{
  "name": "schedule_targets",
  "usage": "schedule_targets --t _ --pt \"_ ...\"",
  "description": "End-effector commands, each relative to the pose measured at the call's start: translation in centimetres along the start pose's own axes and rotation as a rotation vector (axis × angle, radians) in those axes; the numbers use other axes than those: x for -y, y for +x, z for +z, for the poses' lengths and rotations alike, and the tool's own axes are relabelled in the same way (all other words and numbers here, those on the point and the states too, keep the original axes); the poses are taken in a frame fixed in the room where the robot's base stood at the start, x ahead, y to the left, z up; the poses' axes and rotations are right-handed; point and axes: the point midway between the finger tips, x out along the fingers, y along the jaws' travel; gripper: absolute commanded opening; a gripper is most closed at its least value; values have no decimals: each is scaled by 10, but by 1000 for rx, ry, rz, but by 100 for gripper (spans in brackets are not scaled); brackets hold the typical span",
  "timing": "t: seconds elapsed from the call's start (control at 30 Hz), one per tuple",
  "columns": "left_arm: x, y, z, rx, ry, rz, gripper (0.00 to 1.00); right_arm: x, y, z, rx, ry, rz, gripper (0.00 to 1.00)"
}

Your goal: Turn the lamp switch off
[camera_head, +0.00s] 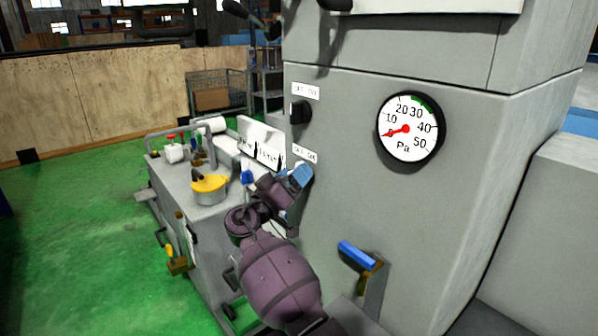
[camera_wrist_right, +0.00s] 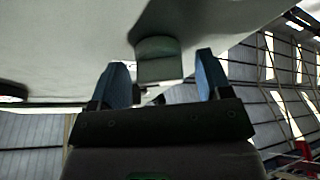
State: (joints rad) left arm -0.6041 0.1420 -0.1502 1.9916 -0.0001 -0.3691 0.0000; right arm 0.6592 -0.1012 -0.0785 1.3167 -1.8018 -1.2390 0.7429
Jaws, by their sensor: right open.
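A black rotary switch (camera_head: 300,112) sits on the grey machine panel (camera_head: 350,200), under a small white label (camera_head: 305,91). A second white label (camera_head: 305,153) is lower on the panel; the lettering is too small to read surely. My right gripper (camera_head: 296,178), with blue fingers, is just below this lower label and hides what is there. In the right wrist view, a dark switch knob (camera_wrist_right: 158,60) stands out from the panel between the two open fingers of the gripper (camera_wrist_right: 161,78). I cannot tell whether the fingers touch it. My left gripper is not in view.
A round pressure gauge (camera_head: 408,129) is right of the switches. A blue-handled lever (camera_head: 357,254) sticks out below right of my gripper. A grey bench unit with a yellow-topped pot (camera_head: 209,186) stands to the left. The green floor (camera_head: 75,230) is clear further left.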

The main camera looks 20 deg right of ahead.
Motion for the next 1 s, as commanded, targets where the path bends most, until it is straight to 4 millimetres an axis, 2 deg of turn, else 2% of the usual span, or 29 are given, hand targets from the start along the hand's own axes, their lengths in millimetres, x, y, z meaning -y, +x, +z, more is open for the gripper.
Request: schedule_targets --t 0.33,0.63,1.0 --pt "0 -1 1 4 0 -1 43 0 -1 0 0 0 0 72" --pt "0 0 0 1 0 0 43 0 -1 0 0 0 0 26" --pt "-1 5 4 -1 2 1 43 0 -1 1 0 -55 -23 24"
